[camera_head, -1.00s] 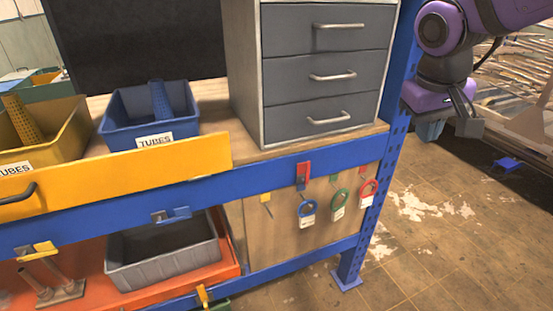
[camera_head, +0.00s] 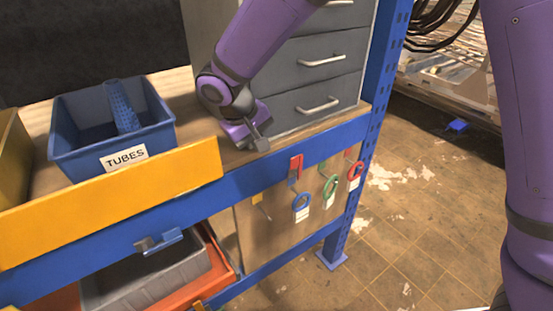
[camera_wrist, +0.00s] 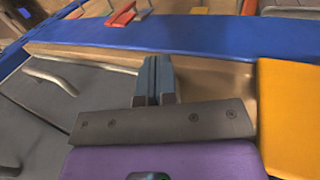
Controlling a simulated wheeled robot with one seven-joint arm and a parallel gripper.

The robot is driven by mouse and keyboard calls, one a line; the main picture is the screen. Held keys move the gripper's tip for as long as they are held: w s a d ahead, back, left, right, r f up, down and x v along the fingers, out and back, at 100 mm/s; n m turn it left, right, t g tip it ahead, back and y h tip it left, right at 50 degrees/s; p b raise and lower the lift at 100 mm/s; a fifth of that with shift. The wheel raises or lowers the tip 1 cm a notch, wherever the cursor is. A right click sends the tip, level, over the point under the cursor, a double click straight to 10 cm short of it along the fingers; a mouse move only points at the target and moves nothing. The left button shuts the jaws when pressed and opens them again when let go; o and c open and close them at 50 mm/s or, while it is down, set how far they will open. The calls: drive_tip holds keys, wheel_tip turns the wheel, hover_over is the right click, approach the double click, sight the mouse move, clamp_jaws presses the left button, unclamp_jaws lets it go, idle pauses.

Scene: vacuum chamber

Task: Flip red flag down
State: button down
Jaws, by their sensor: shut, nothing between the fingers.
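The red flag (camera_head: 296,169) is a small red tab on the front face of the blue beam (camera_head: 240,186), below the drawer cabinet, and it stands upright. My gripper (camera_head: 262,143) is just above the bench's front edge, left of the red flag and apart from it. In the wrist view, my gripper (camera_wrist: 154,72) is shut and empty, its fingers together over the wooden bench edge and pointing at the blue beam (camera_wrist: 150,36). A small red-orange piece (camera_wrist: 122,15) beyond the beam may be the flag; I cannot tell.
A drawer cabinet (camera_head: 318,62) with metal handles stands right behind my gripper. A yellow panel (camera_head: 110,215) and a blue tubes bin (camera_head: 72,150) are to the left. Blue (camera_head: 301,201), green (camera_head: 329,186) and red (camera_head: 355,172) ring tags hang below the beam.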

sight(294, 167)
idle(0.3)
drive_tip(key=x, duration=1)
drive_tip(key=shift+w+d, duration=0.75)
drive_tip(key=shift+d, duration=0.3)
drive_tip(key=shift+w+d, duration=0.4)
drive_tip(key=shift+d, duration=0.15)
drive_tip(key=shift+w+d+r, duration=0.1)
drive_tip(key=shift+d, duration=0.05)
